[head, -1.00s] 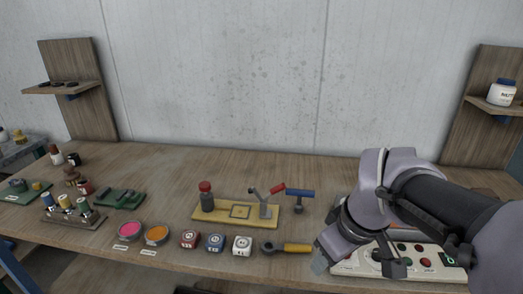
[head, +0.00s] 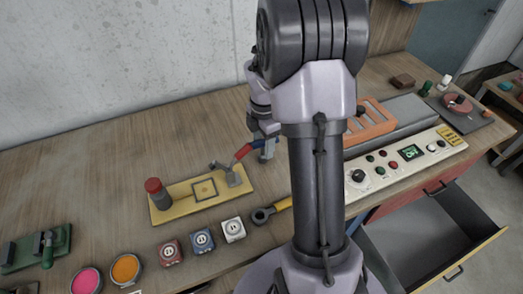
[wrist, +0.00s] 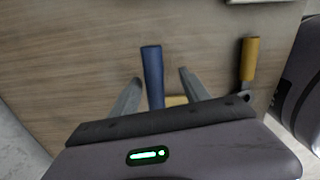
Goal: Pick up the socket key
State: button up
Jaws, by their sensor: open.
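The socket key appears to be the upright T-shaped tool with a blue bar handle (head: 261,143) and grey shank, standing right of the yellow clamp plate in the head view. In the wrist view its blue handle (wrist: 152,72) lies lengthwise between the two fingers. My gripper (wrist: 160,82) is open, with a gap on both sides of the handle. In the head view my gripper (head: 263,122) is over the tool, partly hidden by my arm. I cannot tell how far its fingertips are above the handle.
The yellow clamp plate (head: 187,202) with its red lever stands close on the left. A yellow-handled ring tool (head: 272,210) lies in front; its handle also shows in the wrist view (wrist: 249,60). A control panel (head: 400,165) stands right, above an open drawer (head: 425,235).

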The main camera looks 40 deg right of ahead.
aim_at(262, 154)
jog(key=f+b, duration=0.1)
jog(key=f, duration=0.1)
jog(key=f+b, duration=0.2)
jog(key=f, duration=0.1)
jog(key=shift+w+d+f, duration=0.2)
jog(key=shift+w+f, duration=0.1)
jog(key=shift+r, duration=0.2)
grip_shut()
jog(key=shift+r, duration=0.1)
